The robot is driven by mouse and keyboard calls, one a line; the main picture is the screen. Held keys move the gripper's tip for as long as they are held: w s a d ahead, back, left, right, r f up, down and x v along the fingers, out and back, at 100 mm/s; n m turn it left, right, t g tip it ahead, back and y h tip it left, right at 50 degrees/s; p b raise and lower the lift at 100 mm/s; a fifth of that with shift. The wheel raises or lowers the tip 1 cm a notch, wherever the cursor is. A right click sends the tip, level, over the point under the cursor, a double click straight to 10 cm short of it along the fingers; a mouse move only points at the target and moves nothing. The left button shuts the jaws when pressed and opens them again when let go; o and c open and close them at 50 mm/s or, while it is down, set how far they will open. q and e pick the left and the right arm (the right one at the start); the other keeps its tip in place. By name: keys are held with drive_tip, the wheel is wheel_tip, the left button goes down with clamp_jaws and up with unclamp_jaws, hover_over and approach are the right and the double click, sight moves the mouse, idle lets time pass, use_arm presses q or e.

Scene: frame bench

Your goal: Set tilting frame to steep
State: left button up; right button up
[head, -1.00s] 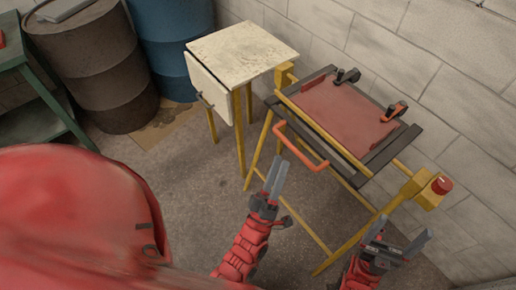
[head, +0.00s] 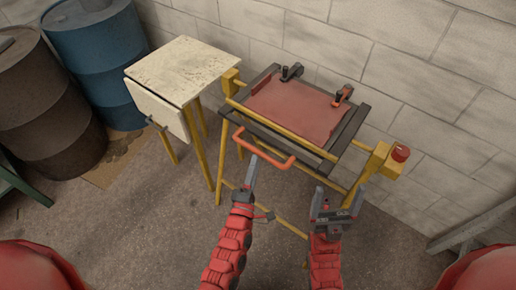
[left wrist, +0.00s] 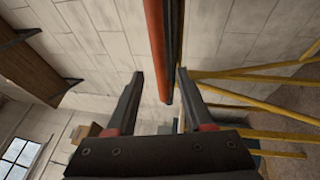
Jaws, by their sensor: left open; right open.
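The tilting frame (head: 342,145) is a dark frame with a red panel (head: 292,108), on a yellow stand (head: 220,160). It lies at a shallow slant. Its orange-red handle (head: 263,156) runs along the near side. My left gripper (head: 253,168) is open with its tips close by the handle's near bar. In the left wrist view the handle (left wrist: 156,45) shows in the gap between the open fingers (left wrist: 159,73); I cannot tell whether it is within their reach. My right gripper (head: 339,193) is open and empty, below the frame's near right corner.
A yellow box with a red button (head: 400,153) is at the right. A pale side table (head: 182,70) and barrels (head: 95,60) stand left. A block wall (head: 400,60) stands close behind.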

sight(258, 151)
use_arm(q)
drive_tip(key=shift+p+x, duration=0.6)
drive_tip(key=shift+x, duration=2)
clamp_jaws()
